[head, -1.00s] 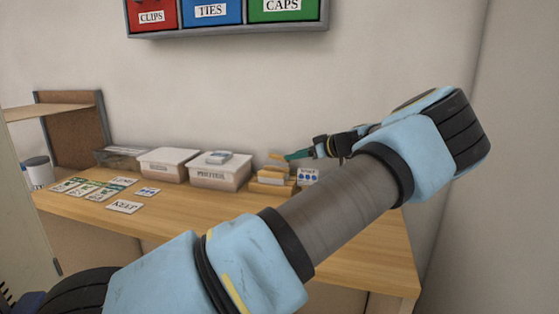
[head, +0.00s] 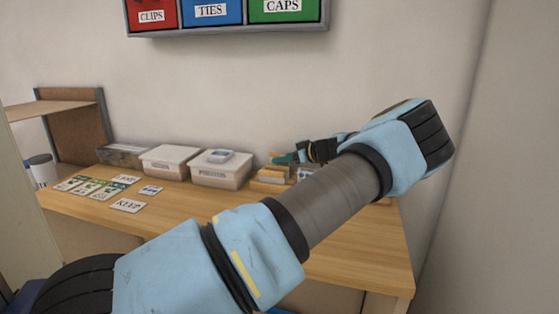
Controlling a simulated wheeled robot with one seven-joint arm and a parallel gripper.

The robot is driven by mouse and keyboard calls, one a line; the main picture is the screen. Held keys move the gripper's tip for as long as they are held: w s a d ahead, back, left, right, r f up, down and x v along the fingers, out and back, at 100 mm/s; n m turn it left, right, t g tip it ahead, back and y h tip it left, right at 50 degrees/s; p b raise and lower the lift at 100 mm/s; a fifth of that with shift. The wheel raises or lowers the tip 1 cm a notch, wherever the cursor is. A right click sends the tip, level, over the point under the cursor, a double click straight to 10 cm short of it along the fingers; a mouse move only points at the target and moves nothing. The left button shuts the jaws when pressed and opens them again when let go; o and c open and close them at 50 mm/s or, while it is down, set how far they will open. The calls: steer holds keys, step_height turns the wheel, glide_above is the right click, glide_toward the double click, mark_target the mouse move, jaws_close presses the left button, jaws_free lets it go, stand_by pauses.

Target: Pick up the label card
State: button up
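Several cards lie flat on the wooden table. A white card lettered KEEP (head: 127,206) is nearest the front edge. A small card with blue marks (head: 150,190) and another lettered card (head: 127,179) lie behind it. A further white card (head: 304,173) stands beside the yellow card stack, partly hidden by my arm. I cannot tell which of these is the label card.
Two white lidded boxes (head: 168,163) (head: 220,172) and a dark-edged clear tray (head: 121,154) line the back. Picture cards (head: 88,187) lie at the left. Red, blue and green bins (head: 211,12) hang above. The front middle of the table (head: 185,215) is clear.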

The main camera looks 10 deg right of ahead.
jaws_close()
steer(key=shift+r+b, duration=0.1)
steer(key=shift+b, duration=0.2)
stand_by(0.3)
